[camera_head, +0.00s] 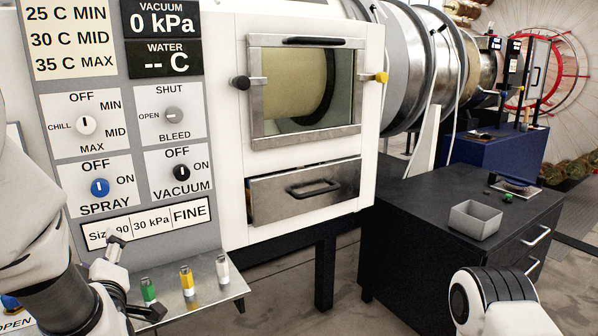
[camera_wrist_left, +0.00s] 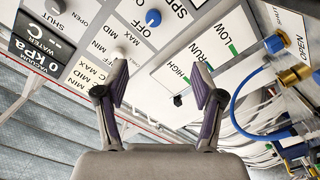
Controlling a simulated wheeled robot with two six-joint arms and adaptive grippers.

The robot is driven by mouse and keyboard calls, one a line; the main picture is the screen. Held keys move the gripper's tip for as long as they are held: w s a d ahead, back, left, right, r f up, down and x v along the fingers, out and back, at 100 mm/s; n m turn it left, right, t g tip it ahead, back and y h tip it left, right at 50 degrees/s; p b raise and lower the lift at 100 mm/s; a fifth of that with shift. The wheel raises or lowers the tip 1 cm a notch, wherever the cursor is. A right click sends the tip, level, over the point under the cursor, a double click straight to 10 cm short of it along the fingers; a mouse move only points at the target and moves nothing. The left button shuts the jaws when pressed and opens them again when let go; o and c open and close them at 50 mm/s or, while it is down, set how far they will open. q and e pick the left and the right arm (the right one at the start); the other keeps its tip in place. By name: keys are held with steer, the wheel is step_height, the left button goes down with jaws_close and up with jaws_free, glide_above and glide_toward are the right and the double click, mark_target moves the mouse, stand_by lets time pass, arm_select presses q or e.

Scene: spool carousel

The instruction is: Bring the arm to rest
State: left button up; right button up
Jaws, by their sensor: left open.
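My left arm comes in from the left edge of the head view. Its gripper (camera_head: 134,277) is open and empty, in front of the lower part of the grey control panel and left of a small shelf. In the left wrist view the two fingers (camera_wrist_left: 160,86) stand apart with nothing between them. The panel's knobs and lettering show beyond them, upside down. A white and black link of my right arm shows at the bottom right of the head view. The right gripper is not in view.
The control panel (camera_head: 136,77) has several knobs. The small shelf (camera_head: 205,297) holds green, yellow and white-topped pieces. A windowed door (camera_head: 256,135) is closed above a metal drawer (camera_head: 270,205). A grey bin (camera_head: 475,219) stands on the dark cabinet. Blue hose (camera_wrist_left: 234,112) runs near the left gripper.

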arm_select(q)
steer(key=s+f+m+g+h+p, duration=0.2)
steer(key=s+f+g+p, duration=0.15)
steer(key=f, duration=1.05)
steer(key=s+f+m+g+h+p, duration=0.2)
steer(key=s+f+g+h, duration=0.15)
steer(key=f, duration=1.15)
steer(key=s+d+f+m+g+h, duration=0.1)
steer(key=s+d+f+m+g, duration=0.1)
steer(key=s, duration=0.4)
steer(key=s+d+f+m+g+h, duration=0.2)
steer(key=s+d+f+m+g, duration=0.1)
steer(key=s+f+m, duration=0.2)
steer(key=s+d+f+m+g+h+p, duration=0.1)
steer(key=s+d+f+m+g, duration=0.1)
steer(key=s, duration=0.6)
step_height(320, 180, down, 3)
steer(key=shift+s+d+r+m+g, duration=0.2)
steer(key=shift+s+d+m+g, duration=0.15)
steer(key=shift+m+g, duration=0.4)
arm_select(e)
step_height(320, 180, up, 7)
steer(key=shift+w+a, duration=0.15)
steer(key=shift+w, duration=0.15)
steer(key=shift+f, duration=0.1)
